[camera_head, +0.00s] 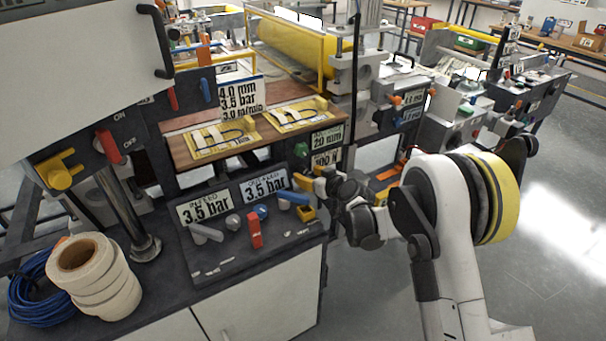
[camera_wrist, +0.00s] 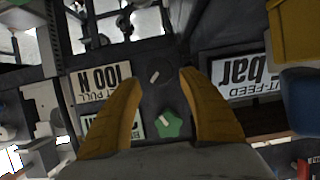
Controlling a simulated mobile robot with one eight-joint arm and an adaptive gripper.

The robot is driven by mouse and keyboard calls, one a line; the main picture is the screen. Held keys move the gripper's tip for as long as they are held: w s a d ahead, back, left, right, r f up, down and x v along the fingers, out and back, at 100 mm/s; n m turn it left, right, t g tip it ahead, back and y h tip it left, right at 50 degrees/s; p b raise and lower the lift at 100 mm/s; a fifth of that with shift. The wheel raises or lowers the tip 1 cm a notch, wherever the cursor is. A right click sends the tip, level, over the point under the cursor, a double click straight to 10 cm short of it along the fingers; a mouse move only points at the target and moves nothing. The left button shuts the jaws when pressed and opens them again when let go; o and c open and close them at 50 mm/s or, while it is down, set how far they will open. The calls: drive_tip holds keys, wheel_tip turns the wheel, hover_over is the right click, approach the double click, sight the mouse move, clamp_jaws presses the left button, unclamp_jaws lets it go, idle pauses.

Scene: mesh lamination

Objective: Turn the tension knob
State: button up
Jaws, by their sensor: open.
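My gripper (camera_wrist: 160,76) is open, with its two yellow fingers apart and empty. In the wrist view a dark round knob (camera_wrist: 155,77) with a pale pointer mark appears between the fingertips, beside the 100 N label (camera_wrist: 103,82). I cannot tell how far the tips are from it. A green knob (camera_wrist: 168,124) appears lower, between the fingers. In the head view my gripper (camera_head: 308,178) is at the right end of the machine's front, below the green knob (camera_head: 301,150) and the 100 N label (camera_head: 325,158). The dark knob is not distinguishable there.
A front panel with 3.5 bar labels (camera_head: 204,207), a red lever (camera_head: 255,229), and blue and grey handles lies left of my gripper. A wooden shelf (camera_head: 215,154) with yellow pieces is above. White rolls (camera_head: 118,292) stand at lower left. Floor at right is clear.

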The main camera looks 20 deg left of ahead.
sight(303, 172)
drive_tip(key=shift+b+x, duration=0.5)
drive_tip(key=shift+x, duration=1.85)
drive_tip(key=c, duration=0.9)
